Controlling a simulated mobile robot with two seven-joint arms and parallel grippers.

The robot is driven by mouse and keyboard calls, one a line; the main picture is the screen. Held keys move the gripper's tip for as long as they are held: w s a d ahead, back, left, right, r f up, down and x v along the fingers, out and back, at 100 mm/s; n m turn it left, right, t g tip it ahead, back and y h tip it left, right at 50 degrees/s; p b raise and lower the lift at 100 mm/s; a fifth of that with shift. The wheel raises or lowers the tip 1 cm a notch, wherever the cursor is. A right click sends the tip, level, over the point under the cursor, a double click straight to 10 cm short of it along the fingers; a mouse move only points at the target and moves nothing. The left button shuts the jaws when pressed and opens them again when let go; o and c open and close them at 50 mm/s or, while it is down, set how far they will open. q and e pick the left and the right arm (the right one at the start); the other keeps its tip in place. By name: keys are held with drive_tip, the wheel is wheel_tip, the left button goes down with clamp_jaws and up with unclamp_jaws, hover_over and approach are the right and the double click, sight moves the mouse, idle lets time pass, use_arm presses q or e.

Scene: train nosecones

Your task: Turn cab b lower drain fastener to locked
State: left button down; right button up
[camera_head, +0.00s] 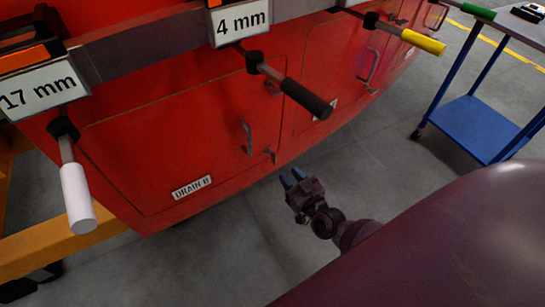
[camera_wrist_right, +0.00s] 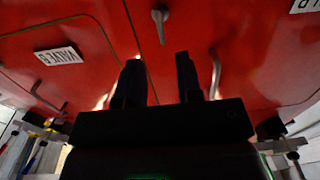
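The red Drain B panel (camera_head: 185,150) carries a white label (camera_head: 192,187) and a grey bar handle (camera_head: 247,137). A small grey lower fastener (camera_head: 270,155) sits near the panel's lower right corner. In the right wrist view, a small fastener (camera_wrist_right: 160,22) with a short lever stands ahead of my fingertips, between their lines. The bar handle (camera_wrist_right: 215,75) shows just right of the fingers there. My right gripper (camera_head: 293,178) is open and empty, below and right of the lower fastener, apart from it. My left gripper is not in view.
The valve panel label (camera_wrist_right: 58,55) shows in the wrist view. A blue cart (camera_head: 478,125) stands at the right. Open grey floor lies below.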

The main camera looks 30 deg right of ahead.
sight(274, 163)
drive_tip(key=w+b, duration=0.1)
drive_tip(key=w, duration=0.7)
drive_tip(key=shift+w+a, duration=0.1)
drive_tip(key=shift+w, duration=0.25)
clamp_jaws()
